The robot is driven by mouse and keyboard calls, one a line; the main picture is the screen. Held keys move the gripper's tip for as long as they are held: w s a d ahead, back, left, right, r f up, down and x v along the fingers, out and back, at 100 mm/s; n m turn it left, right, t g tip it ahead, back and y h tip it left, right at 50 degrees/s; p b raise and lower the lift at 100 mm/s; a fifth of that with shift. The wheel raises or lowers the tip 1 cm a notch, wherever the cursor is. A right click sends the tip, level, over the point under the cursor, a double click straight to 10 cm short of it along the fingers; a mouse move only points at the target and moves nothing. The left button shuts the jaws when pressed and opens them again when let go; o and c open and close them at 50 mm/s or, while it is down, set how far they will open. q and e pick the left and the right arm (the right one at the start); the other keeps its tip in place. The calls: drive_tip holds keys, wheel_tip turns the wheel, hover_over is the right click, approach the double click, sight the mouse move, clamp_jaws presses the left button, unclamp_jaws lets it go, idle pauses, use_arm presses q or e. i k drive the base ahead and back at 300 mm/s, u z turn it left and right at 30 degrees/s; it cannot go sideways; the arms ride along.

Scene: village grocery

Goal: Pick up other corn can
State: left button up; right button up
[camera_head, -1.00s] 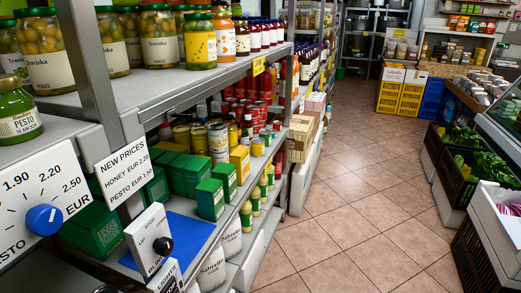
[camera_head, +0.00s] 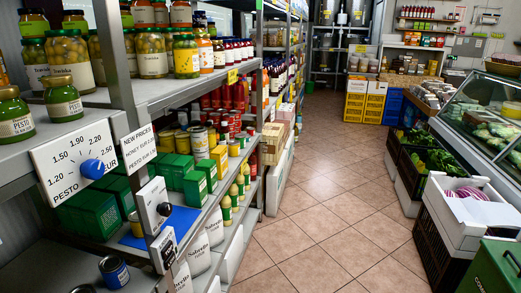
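No can here is readable as corn. Yellow cans (camera_head: 183,142) stand on the middle shelf at centre left, next to a pale labelled can (camera_head: 200,142). Another yellowish can (camera_head: 136,225) stands lower left, partly hidden by the shelf post and a switch box. Two dark cans with blue labels, one at the lower left (camera_head: 114,271) and one cut by the bottom edge (camera_head: 82,289), are on the lower shelf. Neither of my grippers is in view.
Green boxes (camera_head: 175,172) crowd the middle shelf beside a blue mat (camera_head: 180,221). The tiled aisle (camera_head: 310,225) is clear. Crates (camera_head: 445,245) and a green box (camera_head: 490,270) are at right.

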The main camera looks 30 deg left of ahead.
sight(233, 145)
drive_tip(key=z, duration=0.2)
drive_tip(key=i, duration=2.05)
drive_tip(key=u, duration=0.3)
drive_tip(key=i, duration=2.05)
drive_tip(key=u, duration=2.1)
drive_tip(key=i, duration=0.95)
drive_tip(key=u, duration=0.75)
